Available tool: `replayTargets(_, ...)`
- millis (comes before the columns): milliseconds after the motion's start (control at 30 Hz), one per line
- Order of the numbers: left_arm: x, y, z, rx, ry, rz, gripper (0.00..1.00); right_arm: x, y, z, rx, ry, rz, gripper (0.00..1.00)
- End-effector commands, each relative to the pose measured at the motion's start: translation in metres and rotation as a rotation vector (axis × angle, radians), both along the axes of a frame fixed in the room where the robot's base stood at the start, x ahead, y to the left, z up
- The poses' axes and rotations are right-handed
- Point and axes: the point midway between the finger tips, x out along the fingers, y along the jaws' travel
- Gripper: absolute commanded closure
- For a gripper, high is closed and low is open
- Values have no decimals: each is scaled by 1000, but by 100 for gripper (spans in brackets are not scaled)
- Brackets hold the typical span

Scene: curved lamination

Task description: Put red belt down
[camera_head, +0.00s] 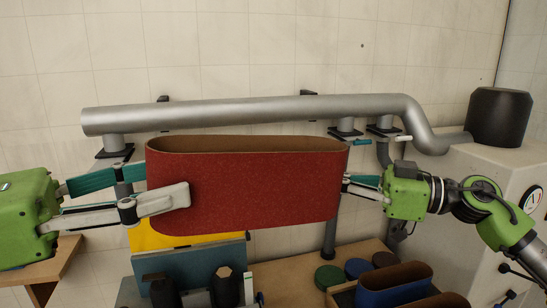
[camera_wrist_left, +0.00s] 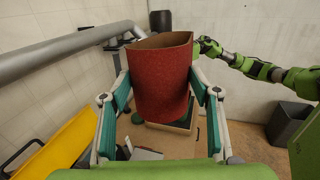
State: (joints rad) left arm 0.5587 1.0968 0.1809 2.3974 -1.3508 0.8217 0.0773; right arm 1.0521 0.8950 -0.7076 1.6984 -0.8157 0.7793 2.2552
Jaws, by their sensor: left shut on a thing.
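The red belt (camera_head: 260,185) is a wide upright loop with a brown inner face, held in the air in front of the wall pipe. It also shows in the left wrist view (camera_wrist_left: 160,85), between the fingers. My left gripper (camera_head: 165,200) is shut on the belt's left end, with one finger across the front face and the other mostly hidden behind. My right gripper (camera_head: 350,184) is at the belt's right end; its fingertips are partly hidden, so I cannot tell whether it grips.
A wooden table (camera_head: 285,280) below carries a blue belt (camera_head: 395,285) and several coloured discs. A grey pipe (camera_head: 250,113) runs along the wall behind the belt. A machine with a black cap (camera_head: 498,117) stands at right. A yellow panel (camera_wrist_left: 65,145) is at lower left in the wrist view.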

Motion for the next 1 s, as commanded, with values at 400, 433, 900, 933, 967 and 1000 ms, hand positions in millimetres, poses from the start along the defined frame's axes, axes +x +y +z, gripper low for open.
replayTargets(400,-2,0,-1,-1,1,-1,66,-2,0,-1,1,2,0,100)
replayTargets(433,-2,0,-2,-1,2,-1,66,-1,0,-3,1,2,0,100)
replayTargets(900,22,0,-60,-3,5,-1,66,22,0,-60,2,6,0,100)
replayTargets(933,23,0,-64,-3,5,-1,66,23,0,-65,1,5,0,100)
replayTargets(967,25,0,-69,-3,5,-1,66,25,0,-69,1,5,1,100)
replayTargets(1000,27,0,-75,-4,6,-1,66,27,0,-74,0,4,1,100)
